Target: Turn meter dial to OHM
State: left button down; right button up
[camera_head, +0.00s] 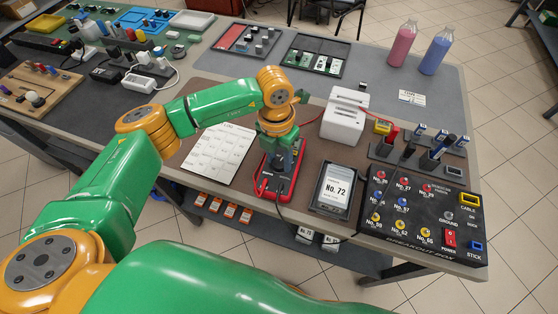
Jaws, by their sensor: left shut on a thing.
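The meter (264,189) is red and dark grey and lies on the brown mat near the table's front edge. My left gripper (278,160) reaches down onto it from above and is shut on the meter's dial, as far as I can tell. The gripper covers the dial and most of the meter's face, so the dial's setting and its OHM mark are hidden. My right gripper is not in view.
A display marked No. 72 (334,188) stands right of the meter, beside the black breakout box (405,238). A white calendar sheet (216,152) lies to the left. A white boxy device (344,116) stands behind. Red and blue bottles (402,45) stand farther back.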

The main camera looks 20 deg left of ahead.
aim_at(278, 161)
pick_arm(q)
jog(key=shift+m+b, duration=0.3)
jog(key=shift+m, duration=0.2)
jog(key=shift+c, duration=2)
grip_release()
jog(key=r, duration=0.3)
jog(key=r+b, duration=0.1)
jog(key=r, duration=0.3)
jog(key=shift+w+a, duration=0.1)
jog(key=shift+a, duration=0.1)
